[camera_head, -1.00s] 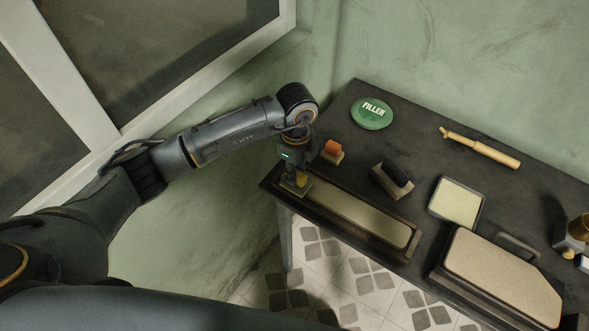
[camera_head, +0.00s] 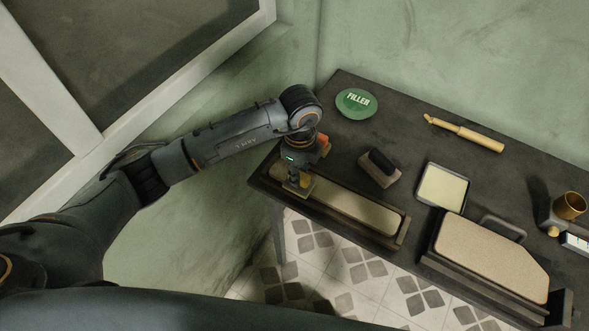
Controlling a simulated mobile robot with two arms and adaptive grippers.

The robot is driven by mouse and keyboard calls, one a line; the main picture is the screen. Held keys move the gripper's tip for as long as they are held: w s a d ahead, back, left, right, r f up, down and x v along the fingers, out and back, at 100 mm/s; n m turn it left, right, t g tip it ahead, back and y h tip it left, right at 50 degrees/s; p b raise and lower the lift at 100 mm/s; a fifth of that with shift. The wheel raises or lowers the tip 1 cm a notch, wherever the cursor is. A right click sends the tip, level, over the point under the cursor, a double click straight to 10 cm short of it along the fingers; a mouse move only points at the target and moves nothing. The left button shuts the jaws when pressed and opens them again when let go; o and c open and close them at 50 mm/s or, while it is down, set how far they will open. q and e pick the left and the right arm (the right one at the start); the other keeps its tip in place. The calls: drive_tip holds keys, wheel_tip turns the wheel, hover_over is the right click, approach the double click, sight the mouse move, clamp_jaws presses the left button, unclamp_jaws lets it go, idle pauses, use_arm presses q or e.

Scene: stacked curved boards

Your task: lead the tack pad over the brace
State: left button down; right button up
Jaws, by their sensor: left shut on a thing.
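My left gripper (camera_head: 298,176) points down over the left part of the brace (camera_head: 350,206), a long tan board in a dark cradle along the table's near left edge. The gripper is shut on the tack pad (camera_head: 303,190), a small pad with a yellow grip and a tan base. The pad's base appears to rest on the brace; exact contact is too small to tell. The brace's right part lies bare. My right gripper is not in view.
An orange-topped block (camera_head: 324,144) is partly hidden behind the gripper. A dark-handled block (camera_head: 380,168), a shallow tray (camera_head: 467,206), a green filler lid (camera_head: 356,103), a wooden tool (camera_head: 465,132) and a large tan board (camera_head: 490,260) on a dark stand share the table.

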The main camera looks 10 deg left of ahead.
use_arm(q)
drive_tip(key=shift+s+d+f, duration=0.1)
drive_tip(key=shift+s+d, duration=0.1)
drive_tip(key=shift+d, duration=0.3)
drive_tip(key=shift+s+d+f, duration=0.1)
drive_tip(key=shift+s+d, duration=0.1)
drive_tip(key=shift+d, duration=0.25)
drive_tip(key=shift+d, duration=0.1)
drive_tip(key=shift+s+d, duration=0.15)
drive_tip(key=shift+d, duration=0.1)
drive_tip(key=shift+s+d+r, duration=0.1)
drive_tip(key=shift+s+d, duration=0.1)
drive_tip(key=shift+d, duration=0.4)
drive_tip(key=shift+s+d+r, duration=0.1)
drive_tip(key=shift+s+d, duration=0.1)
drive_tip(key=shift+d, duration=0.4)
drive_tip(key=shift+d, duration=0.1)
drive_tip(key=shift+s+d+r, duration=0.1)
drive_tip(key=shift+s+d, duration=0.15)
drive_tip(key=shift+d, duration=0.5)
drive_tip(key=shift+s+d, duration=0.2)
drive_tip(key=shift+d, duration=0.5)
drive_tip(key=shift+s+d, duration=0.25)
drive_tip(key=shift+d, duration=0.5)
drive_tip(key=shift+s+d, duration=0.25)
drive_tip(key=shift+d, duration=0.5)
